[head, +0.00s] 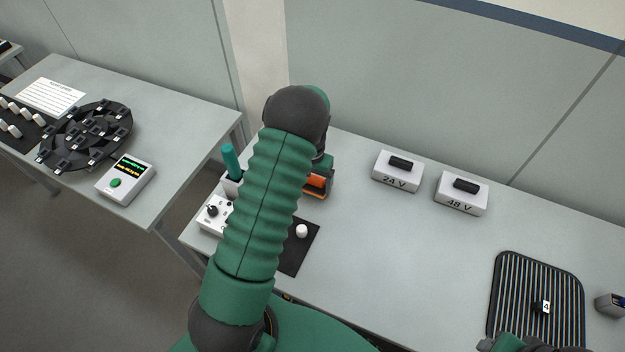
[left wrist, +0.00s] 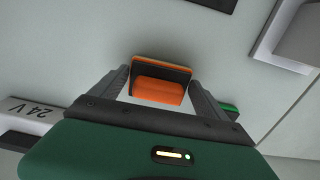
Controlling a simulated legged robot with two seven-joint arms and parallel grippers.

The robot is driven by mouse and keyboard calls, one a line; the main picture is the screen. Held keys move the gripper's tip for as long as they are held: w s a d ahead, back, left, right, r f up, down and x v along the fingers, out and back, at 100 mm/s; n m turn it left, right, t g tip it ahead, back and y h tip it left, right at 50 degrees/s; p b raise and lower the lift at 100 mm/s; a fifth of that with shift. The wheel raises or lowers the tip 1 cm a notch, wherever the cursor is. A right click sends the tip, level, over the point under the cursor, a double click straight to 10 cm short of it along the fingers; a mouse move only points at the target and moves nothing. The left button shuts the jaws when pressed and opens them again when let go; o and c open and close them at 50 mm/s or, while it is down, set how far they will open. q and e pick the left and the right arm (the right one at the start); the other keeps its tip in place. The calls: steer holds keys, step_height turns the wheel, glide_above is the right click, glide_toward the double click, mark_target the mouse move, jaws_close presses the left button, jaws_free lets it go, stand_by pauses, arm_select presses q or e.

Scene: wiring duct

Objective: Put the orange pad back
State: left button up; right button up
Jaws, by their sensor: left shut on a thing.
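The orange pad (left wrist: 158,92) has an orange block on a dark plate with an orange edge. In the left wrist view it lies between the two fingers of my left gripper (left wrist: 160,85), which is shut on it. In the head view the orange pad (head: 316,182) shows beside the end of my left arm, over or on the table near the dark mat; I cannot tell whether it touches the table. My left arm hides most of the left gripper there. A green and dark part of my right arm shows at the bottom right edge; its fingers are unclear.
On the table stand a 24 V box (head: 397,173), a 48 V box (head: 461,193), a ribbed tray (head: 503,290), a dark mat (head: 308,258) with a white knob (head: 302,231), a knob box (head: 211,224) and a teal-handled tool (head: 231,160). The table's middle is clear.

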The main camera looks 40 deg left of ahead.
mark_target(313, 180)
arm_select(q)
steer(key=shift+w+f, duration=0.1)
steer(key=o, duration=1.2)
steer(key=shift+a, duration=0.15)
steer(key=shift+r, duration=0.4)
step_height(313, 180, up, 11)
steer(key=b, duration=0.1)
steer(key=s+d+m+t, duration=0.1)
steer(key=s+d, duration=0.5)
steer(key=d, duration=0.4)
steer(key=s+d+m+t, duration=0.1)
steer(key=s+d+m, duration=0.1)
steer(key=s+d, duration=0.5)
steer(key=shift+s+d+m, duration=0.15)
steer(key=shift+d+m, duration=0.15)
steer(key=shift+d, duration=1.7)
